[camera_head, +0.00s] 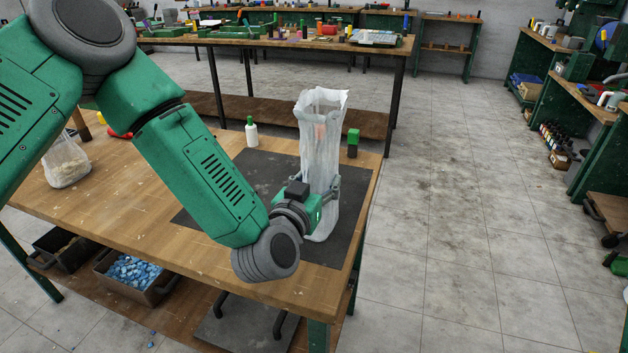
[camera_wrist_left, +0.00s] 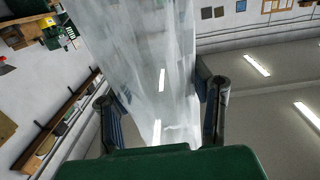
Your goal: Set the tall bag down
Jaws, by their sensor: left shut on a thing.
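The tall bag (camera_head: 320,140) is a translucent whitish plastic bag, standing upright over the dark mat (camera_head: 255,172) near the right end of the wooden table. My left gripper (camera_head: 322,192) is shut around its lower middle part. In the left wrist view the bag (camera_wrist_left: 145,60) fills the space between the two fingers of my left gripper (camera_wrist_left: 160,105). The bag's bottom shows just below the gripper, over the mat; I cannot tell whether it touches. My right gripper is not in view.
A white bottle with a green cap (camera_head: 251,133) stands left of the bag, and a green and black item (camera_head: 353,142) stands to its right. A smaller bag (camera_head: 66,162) sits at the table's left.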

